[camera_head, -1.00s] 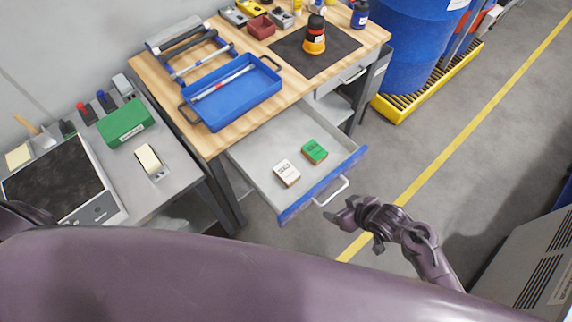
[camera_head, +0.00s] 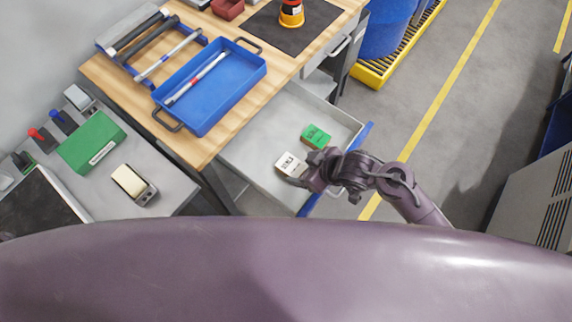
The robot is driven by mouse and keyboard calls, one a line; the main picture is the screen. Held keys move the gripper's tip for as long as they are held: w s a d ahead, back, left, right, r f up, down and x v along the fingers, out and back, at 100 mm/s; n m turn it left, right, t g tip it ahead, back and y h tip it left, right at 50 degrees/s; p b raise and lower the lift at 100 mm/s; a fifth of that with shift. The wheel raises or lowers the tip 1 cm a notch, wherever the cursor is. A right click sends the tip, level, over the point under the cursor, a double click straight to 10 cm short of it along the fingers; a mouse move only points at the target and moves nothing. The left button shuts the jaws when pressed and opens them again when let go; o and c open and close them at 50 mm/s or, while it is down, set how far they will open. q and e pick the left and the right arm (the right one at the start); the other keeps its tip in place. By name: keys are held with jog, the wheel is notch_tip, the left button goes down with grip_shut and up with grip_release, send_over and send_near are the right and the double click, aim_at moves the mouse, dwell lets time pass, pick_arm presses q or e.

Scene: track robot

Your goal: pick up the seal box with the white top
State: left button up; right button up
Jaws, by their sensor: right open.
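The seal box with the white top (camera_head: 287,163) lies in the open drawer (camera_head: 251,160) under the wooden workbench. A box with a green top (camera_head: 315,136) lies in the same drawer, behind it and to the right. My right gripper (camera_head: 301,176) is open over the drawer's front right part, close to the white-topped box at its lower right. Whether the fingers touch the box cannot be told; part of the drawer front is hidden behind the gripper. My left gripper is not in view.
A blue tray (camera_head: 236,76) with a striped rod stands on the workbench (camera_head: 204,146) above the drawer. A grey side table at left holds a green box (camera_head: 92,142). A yellow-edged pallet with blue drums stands at back right.

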aim_at(291, 165)
jog(key=p+x, duration=0.1)
jog(key=x, duration=0.6)
jog(key=shift+w+r, duration=0.15)
jog(key=c, duration=1.1)
jog(key=shift+o, duration=0.2)
jog(key=shift+r, duration=0.1)
